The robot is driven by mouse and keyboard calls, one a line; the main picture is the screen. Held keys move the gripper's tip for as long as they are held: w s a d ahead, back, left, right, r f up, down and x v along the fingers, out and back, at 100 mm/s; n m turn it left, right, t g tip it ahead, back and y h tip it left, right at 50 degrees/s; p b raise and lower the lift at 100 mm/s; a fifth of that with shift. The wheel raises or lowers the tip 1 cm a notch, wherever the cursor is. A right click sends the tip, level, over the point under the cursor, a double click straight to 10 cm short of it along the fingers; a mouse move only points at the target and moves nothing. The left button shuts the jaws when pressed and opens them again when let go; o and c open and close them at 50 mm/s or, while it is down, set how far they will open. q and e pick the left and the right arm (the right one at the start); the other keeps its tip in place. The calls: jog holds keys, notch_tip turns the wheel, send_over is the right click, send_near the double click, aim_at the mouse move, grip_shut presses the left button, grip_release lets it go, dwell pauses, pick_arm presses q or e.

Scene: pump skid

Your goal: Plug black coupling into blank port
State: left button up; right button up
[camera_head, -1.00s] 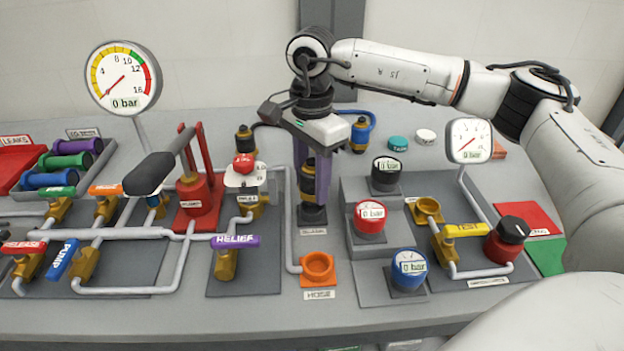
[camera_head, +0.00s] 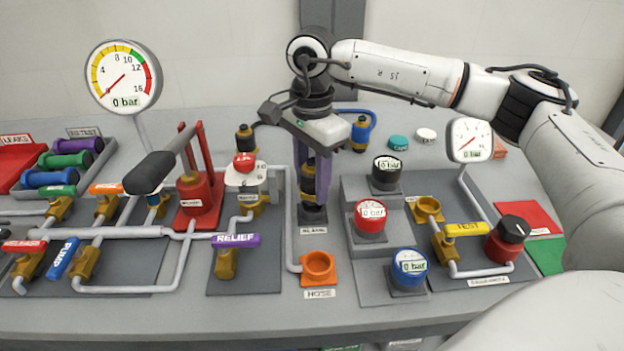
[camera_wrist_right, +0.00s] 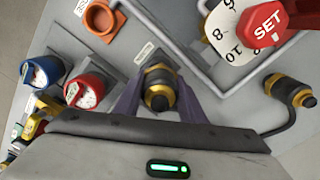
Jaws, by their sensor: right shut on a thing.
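The black coupling (camera_head: 308,172), dark with a brass band, stands upright between the purple fingers of my right gripper (camera_head: 310,188). The right gripper points down and is shut on it. The blank port (camera_head: 313,214) is directly below, on a grey plate with a small label. The coupling lines up with the port and looks in contact with it, but how deep it sits is hard to tell. In the right wrist view the coupling's brass and black end (camera_wrist_right: 158,90) shows between the fingertips. My left gripper is out of view.
An orange hose port (camera_head: 318,268) is in front. Another black coupling (camera_head: 245,140) on a black hose is at left, and a blue hose (camera_head: 362,132) behind. Red (camera_head: 370,220), black (camera_head: 386,174) and blue (camera_head: 408,268) gauges stand close on the right.

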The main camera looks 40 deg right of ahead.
aim_at(312, 158)
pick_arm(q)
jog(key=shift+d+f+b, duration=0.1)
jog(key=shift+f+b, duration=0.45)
pick_arm(e)
jog(key=shift+f, duration=0.9)
pick_arm(q)
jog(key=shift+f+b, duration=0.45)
jog(key=shift+b, duration=0.05)
pick_arm(e)
jog(key=shift+f, duration=0.8)
jog(key=o, duration=1)
jog(key=shift+s, duration=0.1)
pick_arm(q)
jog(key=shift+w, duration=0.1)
pick_arm(e)
jog(key=shift+o, duration=1.1)
jog(key=shift+f, duration=0.15)
jog(key=shift+r, duration=0.5)
notch_tip(312, 158, up, 8)
jog(key=shift+r, duration=0.65)
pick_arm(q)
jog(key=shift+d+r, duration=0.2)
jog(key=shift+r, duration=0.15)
pick_arm(e)
jog(key=shift+r, duration=0.1)
